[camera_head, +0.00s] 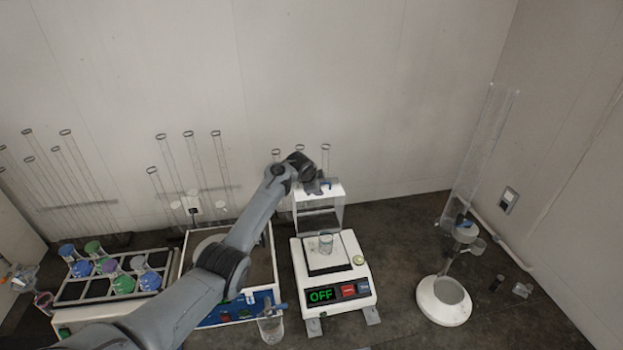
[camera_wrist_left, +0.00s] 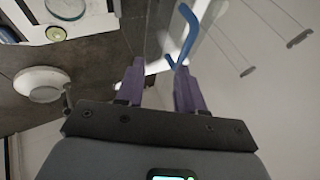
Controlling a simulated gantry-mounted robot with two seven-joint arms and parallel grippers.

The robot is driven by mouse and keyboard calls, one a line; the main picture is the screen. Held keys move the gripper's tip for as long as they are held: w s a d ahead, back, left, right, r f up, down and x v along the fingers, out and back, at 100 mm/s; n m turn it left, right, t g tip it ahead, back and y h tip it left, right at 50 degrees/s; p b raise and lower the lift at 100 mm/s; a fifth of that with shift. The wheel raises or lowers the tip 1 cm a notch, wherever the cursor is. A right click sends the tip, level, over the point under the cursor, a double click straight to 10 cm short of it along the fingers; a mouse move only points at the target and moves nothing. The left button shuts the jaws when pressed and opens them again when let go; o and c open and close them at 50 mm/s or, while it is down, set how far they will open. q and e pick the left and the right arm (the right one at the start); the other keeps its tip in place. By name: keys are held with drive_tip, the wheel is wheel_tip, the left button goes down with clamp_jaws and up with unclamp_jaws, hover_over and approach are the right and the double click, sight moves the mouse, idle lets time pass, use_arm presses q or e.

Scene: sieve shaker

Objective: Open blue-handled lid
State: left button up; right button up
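The blue handle (camera_wrist_left: 183,30) shows in the left wrist view just past my fingertips, close to the right-hand finger; I cannot tell whether they touch. In the head view the white lid (camera_head: 331,189) with a small blue part forms the top of a clear box behind the balance, partly hidden by my wrist. My left gripper (camera_wrist_left: 159,66) has its two purple fingers apart, with nothing clearly held. In the head view it is at the lid's top, its fingers too small to make out. My right gripper is not in view.
A white balance (camera_head: 311,272) reading OFF holds a small beaker (camera_head: 325,245). A rack with several coloured flasks (camera_head: 68,290) stands left. A white round-based stand (camera_head: 430,305) stands right. My arm passes over a white-framed unit (camera_head: 262,262). Tall glass tubes stand behind.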

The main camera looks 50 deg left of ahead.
use_arm(q)
drive_tip(key=v, duration=0.7)
drive_tip(key=shift+r, duration=0.15)
drive_tip(key=shift+s, duration=0.1)
